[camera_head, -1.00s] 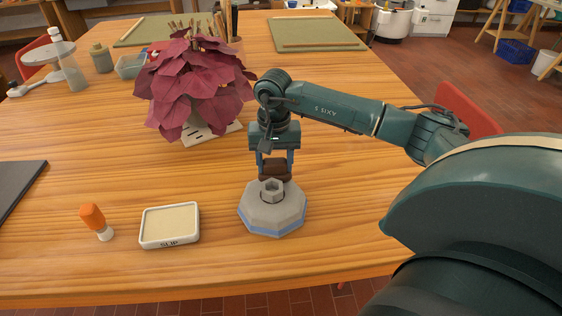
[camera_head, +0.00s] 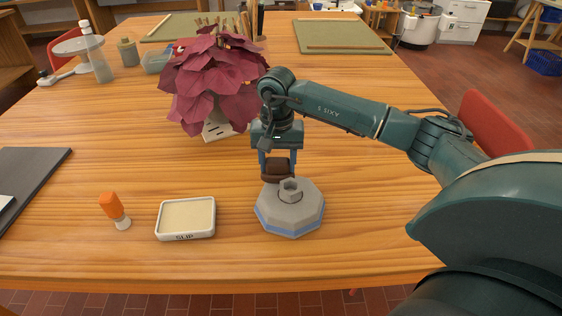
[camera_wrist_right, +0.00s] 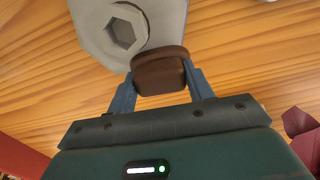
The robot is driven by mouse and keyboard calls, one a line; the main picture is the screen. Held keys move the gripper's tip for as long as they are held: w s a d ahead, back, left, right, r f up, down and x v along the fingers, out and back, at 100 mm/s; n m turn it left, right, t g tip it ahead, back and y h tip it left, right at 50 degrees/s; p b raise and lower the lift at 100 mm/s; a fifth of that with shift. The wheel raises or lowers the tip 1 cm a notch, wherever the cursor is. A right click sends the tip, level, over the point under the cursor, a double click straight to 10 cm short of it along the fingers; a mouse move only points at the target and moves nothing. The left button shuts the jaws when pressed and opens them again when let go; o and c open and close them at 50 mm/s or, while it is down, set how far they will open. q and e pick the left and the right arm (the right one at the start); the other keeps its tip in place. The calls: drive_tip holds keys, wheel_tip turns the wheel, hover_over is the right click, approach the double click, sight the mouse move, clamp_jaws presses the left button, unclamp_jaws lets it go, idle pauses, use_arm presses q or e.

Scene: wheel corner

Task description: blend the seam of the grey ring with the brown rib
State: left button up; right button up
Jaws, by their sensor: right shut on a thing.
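The grey ring (camera_head: 291,187), with a hexagonal opening, stands on the middle of a grey eight-sided base (camera_head: 290,218) with a blue lower edge. It also shows at the top of the right wrist view (camera_wrist_right: 112,38). My right gripper (camera_head: 277,168) points down and is shut on the brown rib (camera_head: 274,174). In the right wrist view the rib (camera_wrist_right: 160,74) sits between the two blue fingers, close beside the ring. I cannot tell whether rib and ring touch. The ring's seam cannot be made out. My left gripper is not in view.
A dark board (camera_head: 35,180) lies at the far left. A dark red leafy plant (camera_head: 212,80) stands behind the gripper. The wooden table right of the base is clear.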

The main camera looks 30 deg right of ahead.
drive_tip(key=shift+s+d+b, duration=0.1)
drive_tip(key=shift+s+d, duration=0.5)
drive_tip(key=shift+d, duration=0.25)
drive_tip(key=shift+s+d+b, duration=0.15)
drive_tip(key=shift+s+d, duration=0.45)
drive_tip(key=shift+d, duration=0.25)
drive_tip(key=shift+s+d+b, duration=0.1)
drive_tip(key=shift+s+d, duration=0.5)
drive_tip(key=shift+d, duration=0.25)
use_arm(q)
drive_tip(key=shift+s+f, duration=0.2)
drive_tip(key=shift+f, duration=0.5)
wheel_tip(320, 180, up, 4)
drive_tip(key=p, duration=0.4)
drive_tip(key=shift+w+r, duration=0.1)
use_arm(e)
wheel_tip(320, 180, up, 6)
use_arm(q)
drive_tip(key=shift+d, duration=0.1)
